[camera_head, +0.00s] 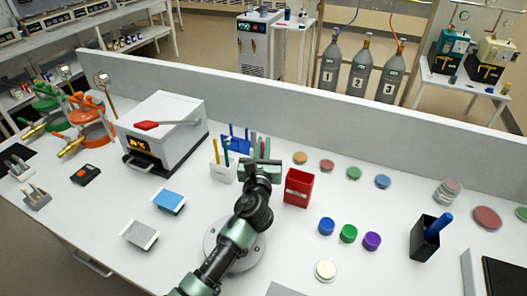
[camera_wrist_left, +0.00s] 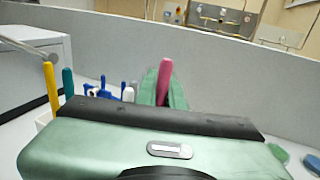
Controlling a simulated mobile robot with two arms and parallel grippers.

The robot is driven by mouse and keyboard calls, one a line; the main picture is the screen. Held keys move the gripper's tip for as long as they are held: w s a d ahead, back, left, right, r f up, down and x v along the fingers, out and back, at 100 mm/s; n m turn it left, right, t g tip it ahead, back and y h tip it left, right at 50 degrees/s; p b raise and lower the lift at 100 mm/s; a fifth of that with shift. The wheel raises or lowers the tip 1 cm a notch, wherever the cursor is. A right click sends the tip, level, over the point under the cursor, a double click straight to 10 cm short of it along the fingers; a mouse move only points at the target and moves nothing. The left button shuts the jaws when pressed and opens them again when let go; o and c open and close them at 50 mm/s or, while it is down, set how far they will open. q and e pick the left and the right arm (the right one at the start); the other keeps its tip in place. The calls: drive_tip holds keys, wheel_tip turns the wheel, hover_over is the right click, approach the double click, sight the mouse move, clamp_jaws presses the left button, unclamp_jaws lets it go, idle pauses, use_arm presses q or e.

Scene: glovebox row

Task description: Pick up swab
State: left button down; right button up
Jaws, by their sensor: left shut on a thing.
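The swab (camera_wrist_left: 165,80) looks like a pink stick standing upright between the green fingers of my left gripper in the left wrist view. My left gripper (camera_head: 261,148) is shut on it, above the bench near the back divider. In the head view the swab is small and mostly hidden by the fingers. How far its lower end reaches is hidden behind my gripper. My right gripper is in neither view.
A white holder (camera_head: 222,170) with yellow and teal sticks and a blue rack (camera_head: 238,132) stand close left of my gripper. A red open box (camera_head: 299,188) stands close right. A white heater (camera_head: 164,135) is farther left. Several coloured lids and a black holder (camera_head: 426,242) lie right.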

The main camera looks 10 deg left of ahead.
use_arm(q)
wheel_tip(320, 180, up, 16)
drive_tip(key=p, duration=0.1)
idle(1.9)
